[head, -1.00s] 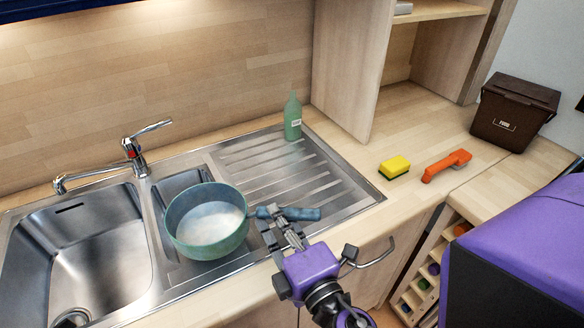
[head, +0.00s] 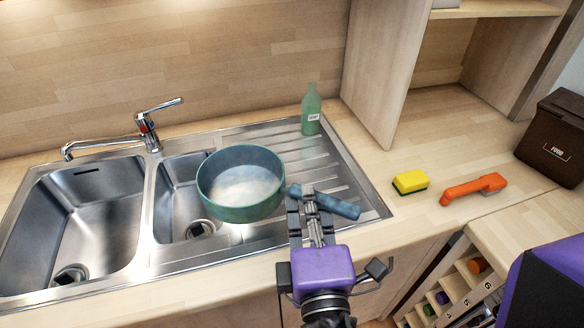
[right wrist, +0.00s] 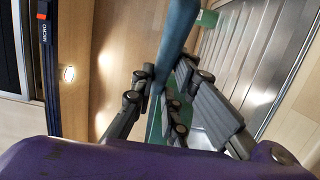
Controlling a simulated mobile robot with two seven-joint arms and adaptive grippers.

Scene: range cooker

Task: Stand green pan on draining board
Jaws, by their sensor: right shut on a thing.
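The green pan (head: 241,208) shows in the head view, upright, with a pale whitish inside. It is over the right part of the small sink bowl and the left part of the draining board (head: 345,178). I cannot tell whether its base touches the steel. My right gripper (head: 308,196) is shut on its blue-green handle (head: 338,204), which points right. In the right wrist view the handle (right wrist: 176,35) runs between the fingers (right wrist: 168,95), and the pan body is mostly hidden. My left gripper is not in view.
A green bottle (head: 311,110) stands at the draining board's back. A yellow sponge (head: 410,182), an orange brush (head: 473,189) and a brown food bin (head: 553,138) are on the worktop at right. The tap (head: 147,130) rises behind the sinks.

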